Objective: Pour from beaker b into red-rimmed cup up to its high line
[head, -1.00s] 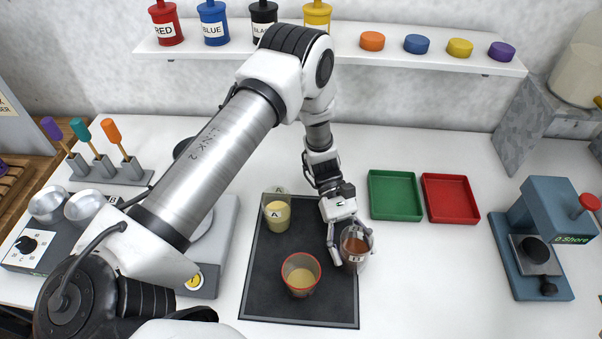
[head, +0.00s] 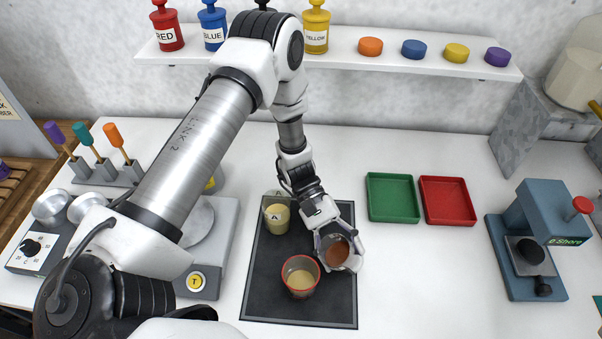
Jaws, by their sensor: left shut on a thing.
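The red-rimmed cup (head: 300,284) stands upright on the dark mat (head: 262,303) and holds some yellowish liquid. Its level lines cannot be read. My left gripper (head: 338,250) is shut on a beaker (head: 336,252) of reddish-brown liquid, to the right of the cup and a little farther back. This beaker is tilted, with its mouth toward the camera; its label is not readable now. Beaker A (head: 277,216), with yellow-green liquid, stands at the back of the mat, partly beside my arm. My right gripper is not in view.
A green tray (head: 393,174) and a red tray (head: 447,180) lie to the right of the mat. A blue press-like device (head: 545,240) stands at far right.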

